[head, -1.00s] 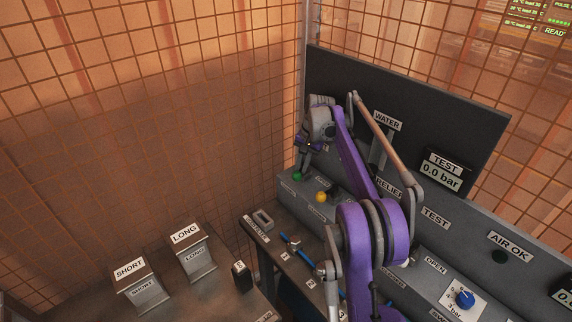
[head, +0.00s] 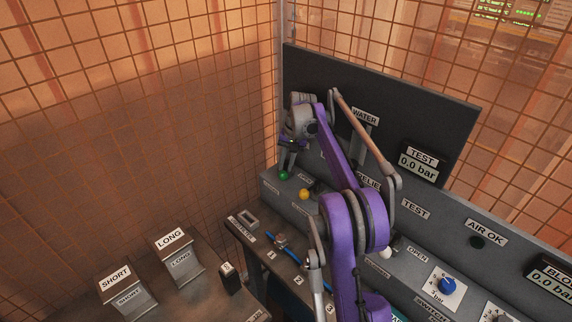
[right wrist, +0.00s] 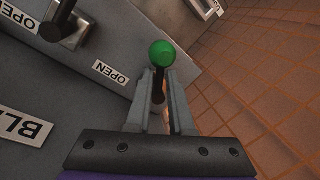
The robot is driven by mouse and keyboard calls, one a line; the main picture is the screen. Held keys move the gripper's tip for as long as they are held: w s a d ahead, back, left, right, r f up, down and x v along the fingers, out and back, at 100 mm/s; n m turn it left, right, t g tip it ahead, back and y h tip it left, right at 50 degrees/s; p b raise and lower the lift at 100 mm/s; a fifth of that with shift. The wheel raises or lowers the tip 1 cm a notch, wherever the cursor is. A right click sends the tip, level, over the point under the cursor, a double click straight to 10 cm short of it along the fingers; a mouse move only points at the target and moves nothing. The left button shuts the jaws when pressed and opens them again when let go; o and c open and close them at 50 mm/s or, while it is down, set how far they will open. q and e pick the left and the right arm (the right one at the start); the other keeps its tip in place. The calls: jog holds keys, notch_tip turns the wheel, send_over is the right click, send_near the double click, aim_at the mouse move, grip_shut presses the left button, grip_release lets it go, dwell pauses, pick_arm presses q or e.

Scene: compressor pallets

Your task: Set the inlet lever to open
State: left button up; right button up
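The lever with a green ball knob (head: 284,175) is at the far left end of the grey panel. It also shows in the right wrist view (right wrist: 162,54), with its dark stem running between my fingers. My right gripper (head: 288,156) is at this lever, coming from above in the head view. In the right wrist view its two fingers (right wrist: 160,82) stand close on either side of the stem, with the ball just beyond the tips. I cannot tell whether they press on it. An OPEN label (right wrist: 111,73) is on the panel beside the lever. My left gripper is not in view.
A yellow-knobbed lever (head: 304,194) is close to the right of the green one. The dark back board (head: 390,120) rises behind, with a TEST display at 0.0 bar (head: 417,164). A blue knob (head: 447,286), SHORT block (head: 117,284) and LONG block (head: 172,252) are farther away.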

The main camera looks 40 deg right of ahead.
jog(key=shift+o, duration=1.3)
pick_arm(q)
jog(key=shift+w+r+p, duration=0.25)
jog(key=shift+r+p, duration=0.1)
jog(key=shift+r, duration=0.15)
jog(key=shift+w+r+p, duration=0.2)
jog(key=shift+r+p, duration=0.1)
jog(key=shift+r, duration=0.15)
pick_arm(e)
notch_tip(320, 180, up, 11)
jog(key=s+d, duration=0.1)
jog(key=shift+s+d+f, duration=0.2)
jog(key=shift+s+d, duration=0.05)
